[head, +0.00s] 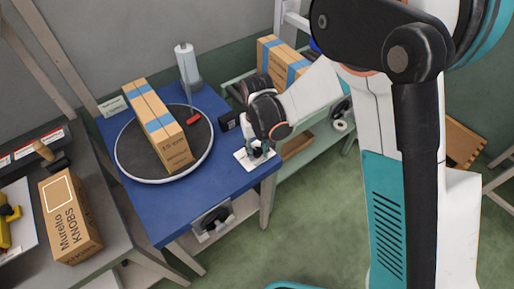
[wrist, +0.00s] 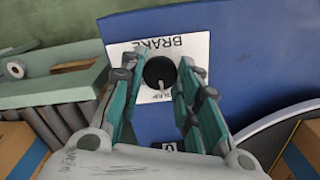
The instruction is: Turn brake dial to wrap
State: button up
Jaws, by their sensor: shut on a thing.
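The brake dial (wrist: 158,72) is a round black knob with a light pointer line. It sits on a white plate marked BRAKE (wrist: 136,48), which appears upside down in the wrist view. The pointer line lies toward the lower edge of the plate, by small lettering too blurred to read surely. My gripper (wrist: 157,66) has its teal fingers on either side of the dial and is shut on it. In the head view my gripper (head: 257,148) is over the plate (head: 243,159) at the blue table's right corner, and it hides the dial.
The blue table (head: 218,180) carries a round turntable (head: 127,165) with a taped carton (head: 155,125) on it, a red piece (head: 193,119) and a roll on a post (head: 187,68). A small black box (head: 228,121) stands close left of my gripper. A green bench (head: 315,157) is behind.

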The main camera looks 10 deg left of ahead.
aim_at(257, 151)
dwell(0.5)
jog(key=o, duration=1.1)
jog(key=shift+r, duration=0.1)
notch_tip(257, 151, up, 12)
jog(key=shift+f, duration=0.1)
